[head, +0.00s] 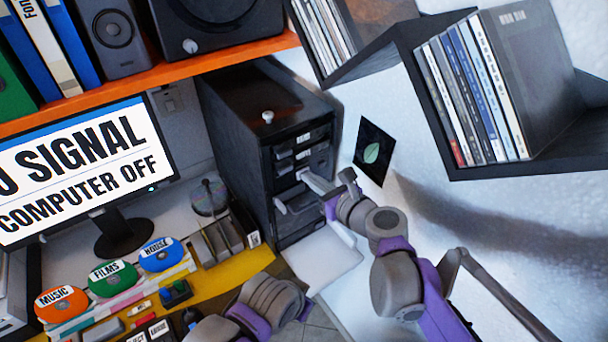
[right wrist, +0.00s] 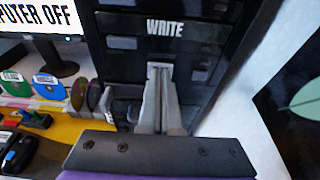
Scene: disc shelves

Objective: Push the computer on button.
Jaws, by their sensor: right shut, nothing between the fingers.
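The computer tower (head: 235,120) is a tall black case standing on the desk right of the monitor. A small pale round knob (head: 267,117) sits on its top; I cannot tell whether it is the on button. The monitor (head: 80,160) reads "SIGNAL" and "COMPUTER OFF". My right gripper (head: 305,176) is shut and empty, with its tips at the tower's front panel. In the right wrist view its fingertips (right wrist: 160,68) are just below the "WRITE" label (right wrist: 165,29); whether they touch the panel is unclear. My left gripper is not in view.
Orange (head: 60,303), green (head: 112,278) and blue (head: 163,254) discs stand left. An orange shelf (head: 190,67) hangs above; a dark wall shelf (head: 510,165) is at upper right.

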